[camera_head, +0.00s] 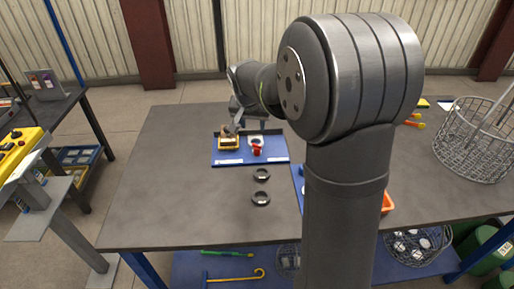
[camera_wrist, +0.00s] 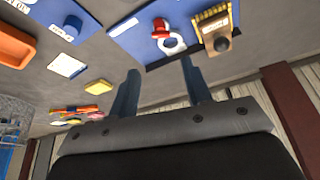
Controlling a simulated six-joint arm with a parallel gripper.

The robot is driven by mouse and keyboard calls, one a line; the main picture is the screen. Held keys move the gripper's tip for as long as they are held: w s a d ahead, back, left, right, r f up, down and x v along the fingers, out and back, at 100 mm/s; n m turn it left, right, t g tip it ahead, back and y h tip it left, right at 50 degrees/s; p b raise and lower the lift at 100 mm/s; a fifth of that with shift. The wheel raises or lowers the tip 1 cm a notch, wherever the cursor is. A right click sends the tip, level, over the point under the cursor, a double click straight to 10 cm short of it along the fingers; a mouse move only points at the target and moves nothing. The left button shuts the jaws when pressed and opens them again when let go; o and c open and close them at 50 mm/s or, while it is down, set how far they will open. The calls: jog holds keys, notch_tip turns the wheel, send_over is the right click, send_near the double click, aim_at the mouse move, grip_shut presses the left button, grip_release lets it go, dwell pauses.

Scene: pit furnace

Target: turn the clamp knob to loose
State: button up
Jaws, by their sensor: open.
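A blue mat (camera_head: 225,161) lies on the grey table and also shows in the wrist view (camera_wrist: 134,38). I cannot tell for sure which is the clamp knob. My gripper (camera_wrist: 160,85) is open, with nothing between its fingers, apart from both pieces. In the head view my arm partly hides it, close above the mat.
Two dark rings (camera_head: 261,175) (camera_head: 260,199) lie in front of the mat. A second blue mat, partly hidden by my arm, and an orange tray (camera_head: 388,203) are to the right. A wire basket (camera_head: 474,140) stands at the right end. The table's left side is clear.

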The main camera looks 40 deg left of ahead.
aim_at(259, 146)
jog(key=x, duration=1.7)
jog(key=shift+w, duration=0.1)
jog(key=c, duration=0.7)
jog(key=shift+n, duration=0.3)
jog(key=n+g+y, duration=0.1)
jog(key=n, duration=0.3)
jog(key=shift+w, duration=0.15)
jog(key=n+g, duration=0.1)
jog(key=n, duration=0.1)
jog(key=n+g+y, duration=0.1)
jog(key=n, duration=0.2)
jog(key=shift+w+d+n, duration=0.1)
jog(key=shift+n, duration=0.2)
jog(key=shift+f, duration=0.1)
